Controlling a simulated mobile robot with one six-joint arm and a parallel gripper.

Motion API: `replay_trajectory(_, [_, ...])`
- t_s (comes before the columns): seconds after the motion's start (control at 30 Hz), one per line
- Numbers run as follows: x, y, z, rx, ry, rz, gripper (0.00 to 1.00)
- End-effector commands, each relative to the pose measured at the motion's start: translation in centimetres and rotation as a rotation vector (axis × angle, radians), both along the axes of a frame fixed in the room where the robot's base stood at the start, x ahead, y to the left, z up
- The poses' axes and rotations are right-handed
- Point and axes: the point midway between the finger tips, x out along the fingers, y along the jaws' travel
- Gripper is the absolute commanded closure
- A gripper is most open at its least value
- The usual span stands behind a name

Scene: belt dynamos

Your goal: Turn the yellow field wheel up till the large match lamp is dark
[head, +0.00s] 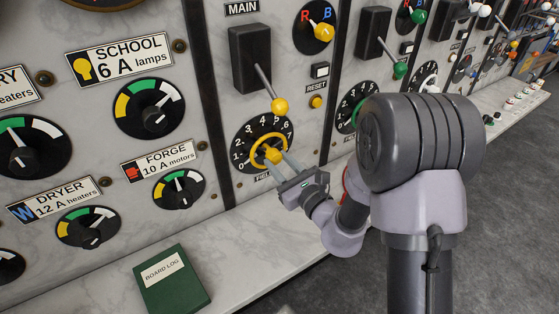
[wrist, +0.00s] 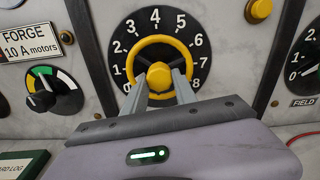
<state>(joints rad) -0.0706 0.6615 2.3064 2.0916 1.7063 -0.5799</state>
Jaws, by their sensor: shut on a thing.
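The yellow field wheel (head: 272,154) sits on a black dial numbered from 0 up to 8, below the MAIN switch; it also shows in the wrist view (wrist: 160,41). It has a yellow ring and a round yellow hub. My gripper (head: 281,164) reaches it from the front right. In the wrist view, my gripper's two fingers (wrist: 168,78) are shut on the wheel's hub, inside the ring. The fingers hide the lower part of the wheel, and I cannot read a pointer setting. I see no large match lamp in either view.
Above the wheel is the MAIN switch lever with a yellow knob (head: 279,105). A yellow reset button (head: 316,101) and a yellow R/B selector (head: 323,32) are to its right. A green board log (head: 172,280) lies on the marble ledge below. Labelled rotary dials fill the left.

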Motion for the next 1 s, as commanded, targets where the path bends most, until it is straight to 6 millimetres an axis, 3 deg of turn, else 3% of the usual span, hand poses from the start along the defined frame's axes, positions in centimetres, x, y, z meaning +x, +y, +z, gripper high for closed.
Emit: replay_trajectory(1.0, [-0.25, 0.27, 0.42, 0.779, 0.531, 0.0, 1.0])
